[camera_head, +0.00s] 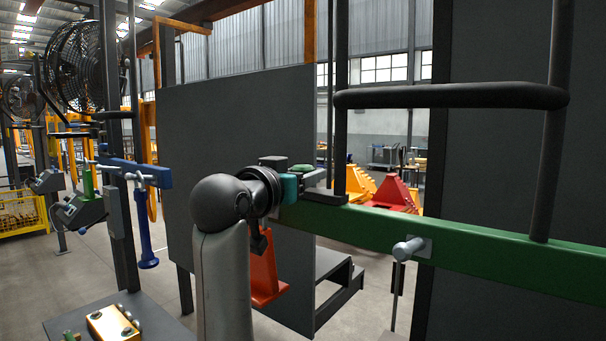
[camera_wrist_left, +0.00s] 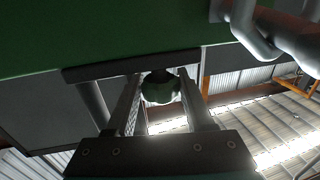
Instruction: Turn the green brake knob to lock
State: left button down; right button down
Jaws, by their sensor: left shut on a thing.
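The knob's turn angle cannot be read. My right gripper is in neither view.
A black tube frame (camera_head: 450,96) rises above the beam, and a short metal peg (camera_head: 408,248) sticks out of it. A large dark panel (camera_head: 220,140) stands behind my left arm. A blue clamp-like fixture (camera_head: 135,172) stands left, and a workbench (camera_head: 75,315) lies lower left.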

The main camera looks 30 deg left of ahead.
pick_arm(q)
jog(key=shift+n+g+y+p, duration=0.5)
jog(key=shift+n+y+p, duration=0.7)
jog(key=shift+y, duration=0.8)
jog(key=shift+n+g+y+p, duration=0.45)
jog(key=shift+n+y, duration=0.45)
jog(key=shift+y, duration=0.3)
jog(key=shift+c, duration=1.4)
grip_release()
jog(key=shift+s, duration=0.1)
jog(key=b+v, duration=1.1)
jog(key=v, duration=0.4)
jog(key=shift+d+b, duration=0.2)
jog(key=shift+b, duration=0.1)
